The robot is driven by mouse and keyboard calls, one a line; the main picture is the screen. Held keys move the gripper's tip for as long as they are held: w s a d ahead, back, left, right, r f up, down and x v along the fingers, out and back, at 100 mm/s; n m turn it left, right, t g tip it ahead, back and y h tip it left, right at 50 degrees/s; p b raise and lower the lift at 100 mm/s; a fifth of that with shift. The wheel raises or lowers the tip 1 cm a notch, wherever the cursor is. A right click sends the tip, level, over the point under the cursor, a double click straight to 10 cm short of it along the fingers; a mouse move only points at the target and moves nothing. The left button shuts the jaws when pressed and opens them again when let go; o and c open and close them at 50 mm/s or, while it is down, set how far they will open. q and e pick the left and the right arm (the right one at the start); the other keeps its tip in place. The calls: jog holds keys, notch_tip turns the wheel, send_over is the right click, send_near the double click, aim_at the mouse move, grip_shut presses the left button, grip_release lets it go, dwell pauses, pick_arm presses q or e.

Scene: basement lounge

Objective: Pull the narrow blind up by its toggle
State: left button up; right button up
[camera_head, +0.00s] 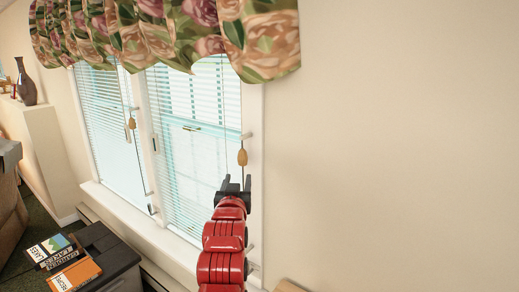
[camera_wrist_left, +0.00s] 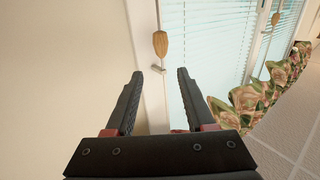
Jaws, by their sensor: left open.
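A tan wooden toggle (camera_head: 242,157) hangs on a cord at the right edge of the right-hand blind (camera_head: 195,130). A second tan toggle (camera_head: 131,123) hangs by the left-hand blind (camera_head: 102,110). I cannot tell for sure which blind is narrower. My left gripper (camera_head: 236,182) is open and empty, just below the right-hand toggle in the head view. In the left wrist view the toggle (camera_wrist_left: 160,43) lies beyond the fingertips of the gripper (camera_wrist_left: 160,75), lined up with the gap and apart from both fingers. My right gripper is out of view.
A floral valance (camera_head: 190,35) hangs over the window top. A white window frame and sill (camera_head: 140,216) run along the wall. A dark box with books (camera_head: 75,270) stands at lower left. A vase (camera_head: 25,84) stands on a ledge. Bare wall fills the right.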

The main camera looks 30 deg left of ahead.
aim_at(242, 158)
pick_arm(q)
jog(key=p+x, duration=0.6)
jog(key=x, duration=1)
jog(key=shift+a+r+p, duration=0.1)
jog(key=shift+r+p, duration=0.05)
jog(key=shift+p, duration=0.2)
jog(key=shift+w+a, duration=0.15)
jog(key=shift+w, duration=0.05)
grip_shut()
dwell(0.6)
